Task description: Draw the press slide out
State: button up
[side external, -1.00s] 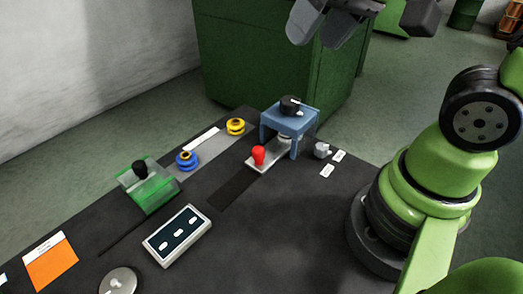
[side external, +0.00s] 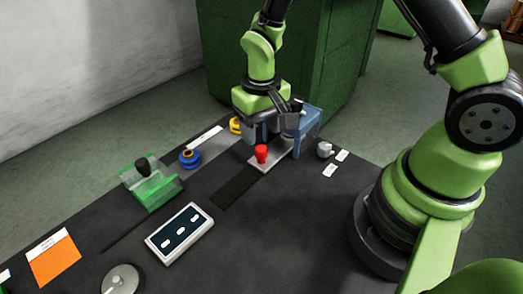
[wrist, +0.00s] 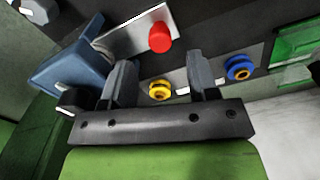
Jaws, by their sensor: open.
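The press slide is a pale flat plate (side external: 268,161) with a red knob (side external: 261,154) standing on its near end. Its far end runs under the blue press frame (side external: 307,130), which has a black knob on top, partly hidden by my gripper. My gripper (side external: 268,138) is open and empty, above and just behind the red knob. In the wrist view the red knob (wrist: 160,37) lies beyond the fingertips, between their lines, and the slide plate (wrist: 133,34) reaches left to the blue frame (wrist: 66,58). I see no contact with the knob.
A dark track (side external: 235,187) lies clear in front of the slide. Yellow (wrist: 159,90) and blue (side external: 190,158) spools sit beside it. A green clear-sided block (side external: 151,185), a white panel (side external: 180,233) and a grey knob (side external: 325,149) stand around.

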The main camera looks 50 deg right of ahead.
aim_at(261, 148)
notch_tip(261, 148, down, 7)
jog(key=shift+r, duration=0.15)
